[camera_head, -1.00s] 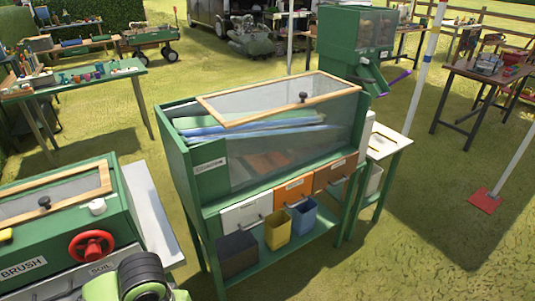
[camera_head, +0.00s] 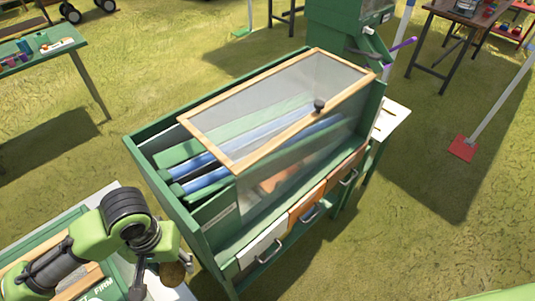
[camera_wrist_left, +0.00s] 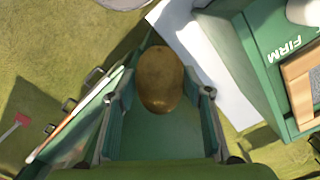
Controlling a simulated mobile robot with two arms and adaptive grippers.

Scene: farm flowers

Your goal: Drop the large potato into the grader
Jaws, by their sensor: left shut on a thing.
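The large potato (camera_wrist_left: 160,80) is brown and oval, held between the fingers of my left gripper (camera_wrist_left: 160,92) in the left wrist view. In the head view the potato (camera_head: 172,274) shows partly at the lower left, under my left gripper (camera_head: 162,278). The gripper is shut on it, left of the grader and apart from its near left side. The grader (camera_head: 190,222) is a green cabinet with blue and green rollers. Its wood-framed mesh lid (camera_head: 268,108) covers much of the top; the rollers show uncovered at the left end. My right gripper is out of view.
A green box marked FIRM (camera_wrist_left: 265,55) stands beside the grader, partly behind my left arm.

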